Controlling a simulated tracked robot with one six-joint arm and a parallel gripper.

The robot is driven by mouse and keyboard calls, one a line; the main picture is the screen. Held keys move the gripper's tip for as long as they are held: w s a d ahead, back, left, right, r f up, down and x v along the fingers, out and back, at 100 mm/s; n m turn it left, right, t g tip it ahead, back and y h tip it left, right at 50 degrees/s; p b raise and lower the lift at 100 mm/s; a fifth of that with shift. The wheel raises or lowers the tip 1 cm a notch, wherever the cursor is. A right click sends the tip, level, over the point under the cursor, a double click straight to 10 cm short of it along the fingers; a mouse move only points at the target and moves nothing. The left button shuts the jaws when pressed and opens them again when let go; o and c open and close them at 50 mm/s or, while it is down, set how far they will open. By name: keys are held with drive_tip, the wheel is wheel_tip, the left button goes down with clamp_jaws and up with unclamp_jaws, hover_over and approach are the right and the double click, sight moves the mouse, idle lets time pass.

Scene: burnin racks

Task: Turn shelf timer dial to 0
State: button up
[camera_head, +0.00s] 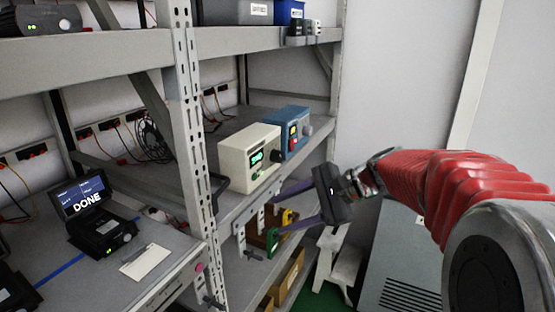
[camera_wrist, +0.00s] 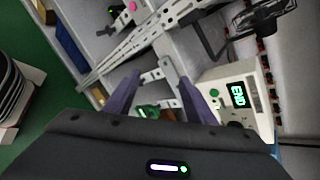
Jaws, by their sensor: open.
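A cream box (camera_head: 248,157) with a lit green display stands at the front edge of the middle shelf. It also shows at the right of the wrist view (camera_wrist: 262,98), where its display seems to read "END", turned on its side, with small round knobs beside it. I cannot read any dial's setting. My gripper (camera_head: 277,213) is open, its two purple fingers pointing towards the shelf front, below and right of the cream box. In the wrist view my gripper (camera_wrist: 158,78) has nothing clasped between its fingers; grey brackets and a green part show beyond them.
A grey rack post (camera_head: 185,110) rises at left. A bench device (camera_head: 98,235) has a "DONE" screen. A white step stool (camera_head: 340,262) and grey cabinet (camera_head: 400,260) stand below my arm.

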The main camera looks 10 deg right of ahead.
drive_tip(key=w+d+r+m+t+y, duration=0.1)
drive_tip(key=w+d+m+t+y, duration=0.25)
drive_tip(key=w+d, duration=0.4)
drive_tip(key=m+t, duration=0.3)
drive_tip(key=m, duration=0.2)
approach(281, 157)
drive_tip(key=shift+y, duration=0.45)
drive_tip(key=v, duration=0.5)
drive_tip(key=shift+w+d+f, duration=0.1)
drive_tip(key=shift+d+f, duration=0.15)
drive_tip(key=x, duration=1.4)
drive_tip(key=shift+f, duration=0.15)
drive_tip(key=shift+c, duration=0.3)
